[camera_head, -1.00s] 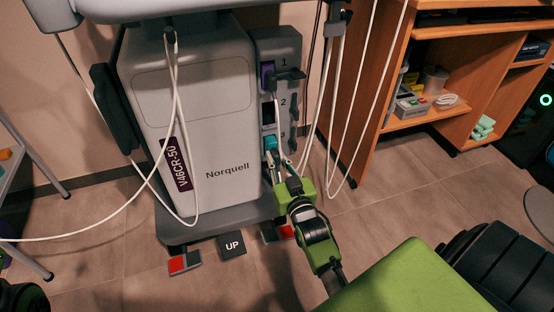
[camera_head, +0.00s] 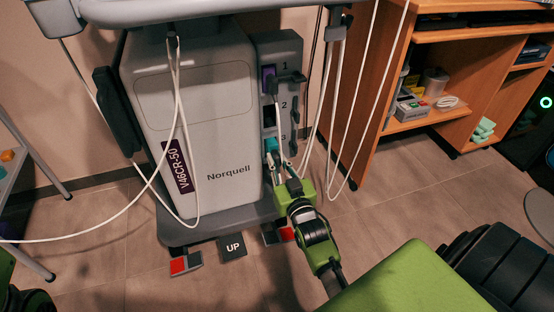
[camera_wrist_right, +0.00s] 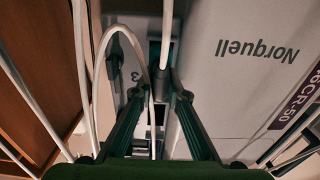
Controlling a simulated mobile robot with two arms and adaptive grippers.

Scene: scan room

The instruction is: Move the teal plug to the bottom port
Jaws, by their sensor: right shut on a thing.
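The grey port panel (camera_head: 286,115) on the side of the Norquell unit has ports numbered 1 to 3, top to bottom. The teal plug (camera_head: 271,142) is at the bottom port, beside the 3; the fingers partly cover this area, and I cannot tell how deeply it is seated. My right gripper (camera_head: 279,166) is shut on the teal plug from below. In the right wrist view its two fingertips (camera_wrist_right: 164,95) point at the panel, with a white cable crossing in front. The middle port (camera_head: 268,114) looks dark and empty.
White cables (camera_head: 322,100) hang close to the right of the panel. Red-marked pedals (camera_head: 180,265) lie at the unit's base. A wooden desk with shelves (camera_head: 365,110) stands at the right. The tiled floor in front is mostly clear.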

